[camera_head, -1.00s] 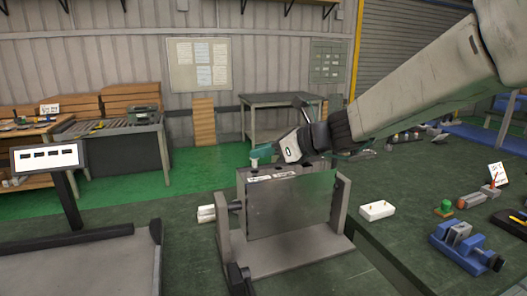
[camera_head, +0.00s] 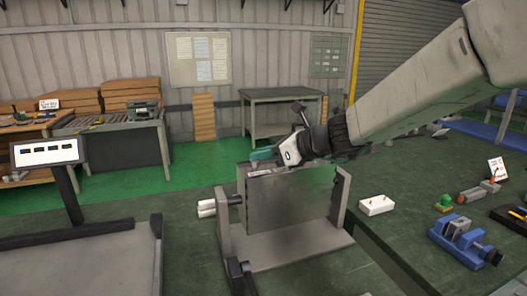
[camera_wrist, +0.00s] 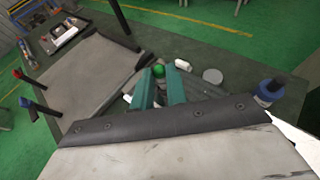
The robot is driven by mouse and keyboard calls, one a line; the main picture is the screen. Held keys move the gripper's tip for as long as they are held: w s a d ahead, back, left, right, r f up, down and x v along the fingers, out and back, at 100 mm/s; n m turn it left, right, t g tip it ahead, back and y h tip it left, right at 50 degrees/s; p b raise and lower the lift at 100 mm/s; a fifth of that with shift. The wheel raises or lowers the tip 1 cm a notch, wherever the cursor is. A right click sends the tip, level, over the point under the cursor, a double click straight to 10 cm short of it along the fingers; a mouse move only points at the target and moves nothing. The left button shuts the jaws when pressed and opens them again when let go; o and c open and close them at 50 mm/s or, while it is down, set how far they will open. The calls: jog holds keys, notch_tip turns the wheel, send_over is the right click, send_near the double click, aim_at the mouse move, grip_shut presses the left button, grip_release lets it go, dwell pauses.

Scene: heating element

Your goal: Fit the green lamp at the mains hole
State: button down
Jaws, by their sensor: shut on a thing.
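The green lamp (camera_wrist: 159,71) shows in the wrist view as a round green cap between the tips of my teal fingers. My gripper (camera_head: 258,154) is shut on it, low over the left part of the top of the grey metal box (camera_head: 290,205). The box is held between the uprights of a stand. The lamp itself is hard to make out in the head view, hidden by the fingers. The mains hole cannot be picked out, and I cannot tell whether the lamp's lower end is in a hole or just above one.
A white block (camera_head: 376,205), a small green-topped piece (camera_head: 443,203) and a blue vise (camera_head: 462,240) lie on the dark green bench at right. A small display (camera_head: 46,151) stands at left.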

jog(key=shift+f, duration=0.65)
jog(key=c, duration=1.3)
grip_release()
jog(key=v, duration=0.7)
jog(key=shift+s+d, duration=0.15)
jog(key=shift+d, duration=0.2)
